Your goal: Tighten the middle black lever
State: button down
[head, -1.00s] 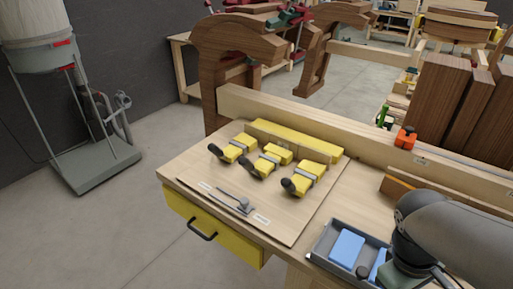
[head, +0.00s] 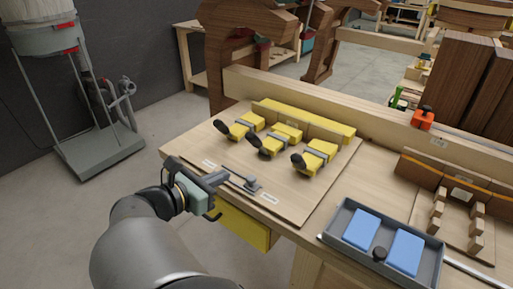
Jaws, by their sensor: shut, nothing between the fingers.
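Three yellow clamp blocks with grey bands stand in a row on a wooden board (head: 290,205), each with a black lever at its left front. The middle black lever (head: 253,140) sticks up and left from the middle yellow block (head: 280,140). The left black lever (head: 220,126) and right black lever (head: 298,162) flank it. My gripper (head: 222,177) is at the board's front left edge, in front of and below the levers, apart from them. Its fingers look shut with nothing between them. No lever is hidden by my arm.
A small grey metal fitting (head: 251,184) is on the board just right of my gripper. A long yellow block (head: 310,118) and a wooden rail (head: 370,117) stand behind the clamps. A grey tray (head: 347,251) with blue blocks is at the right front. A yellow drawer (head: 240,227) is below.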

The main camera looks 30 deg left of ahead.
jog(key=s+a+n+t+y, duration=0.1)
jog(key=s+a, duration=0.1)
jog(key=a, duration=0.1)
jog(key=p, duration=0.1)
send_near(250, 142)
jog(key=w+f, duration=0.2)
jog(key=f, duration=0.1)
jog(key=shift+d+f, duration=0.15)
jog(key=w, duration=0.1)
jog(key=w+r+p, duration=0.1)
jog(key=w, duration=0.1)
jog(key=shift+d+r, duration=0.2)
jog(key=shift+r, duration=0.15)
jog(key=shift+w+r, duration=0.15)
jog(key=shift+w, duration=0.3)
jog(key=shift+r+p, duration=0.1)
jog(key=shift+p, duration=0.2)
